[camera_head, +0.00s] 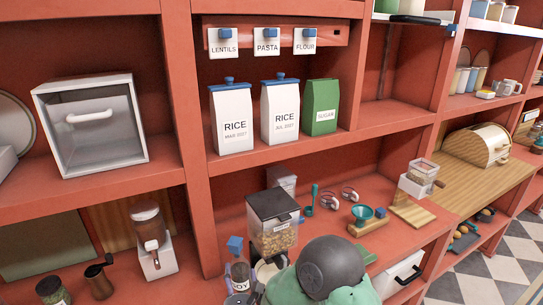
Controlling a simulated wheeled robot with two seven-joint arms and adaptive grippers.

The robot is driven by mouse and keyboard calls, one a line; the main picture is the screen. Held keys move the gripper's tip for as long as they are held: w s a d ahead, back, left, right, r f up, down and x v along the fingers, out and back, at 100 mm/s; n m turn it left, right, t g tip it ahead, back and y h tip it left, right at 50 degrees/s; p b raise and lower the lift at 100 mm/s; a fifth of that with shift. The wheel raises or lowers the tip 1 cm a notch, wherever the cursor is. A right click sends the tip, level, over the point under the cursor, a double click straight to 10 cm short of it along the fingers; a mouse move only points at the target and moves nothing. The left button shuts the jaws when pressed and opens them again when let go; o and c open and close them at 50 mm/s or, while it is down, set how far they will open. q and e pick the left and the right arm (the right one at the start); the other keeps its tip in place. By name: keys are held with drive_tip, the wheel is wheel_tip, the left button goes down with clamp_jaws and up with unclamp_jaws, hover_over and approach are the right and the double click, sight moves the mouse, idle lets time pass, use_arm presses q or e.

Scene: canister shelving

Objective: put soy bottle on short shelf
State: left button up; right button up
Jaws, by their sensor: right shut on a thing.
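A shelf compartment (270,152) above holds two white rice bags and a green sugar bag. I cannot tell which shelf is the short one. My left gripper is not in view.
A clear-sided dispenser (273,222) stands just right of the bottle. A brown-and-white grinder (151,240) and dark jars (53,290) stand to the left. The red upright (190,130) divides the compartments.

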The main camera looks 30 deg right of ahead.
drive_tip(key=r+p, duration=0.2)
drive_tip(key=r, duration=0.1)
drive_tip(key=r+p, duration=0.1)
drive_tip(key=shift+w+a+r, duration=0.15)
drive_tip(key=shift+w+a, duration=0.1)
drive_tip(key=shift+a, duration=0.05)
wheel_tip(320, 180, up, 27)
drive_tip(key=p, duration=2.6)
hover_over(234, 272)
drive_tip(key=w+d, duration=0.1)
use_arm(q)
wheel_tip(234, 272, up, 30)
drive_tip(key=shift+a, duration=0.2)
use_arm(e)
drive_tip(key=shift+d, duration=0.15)
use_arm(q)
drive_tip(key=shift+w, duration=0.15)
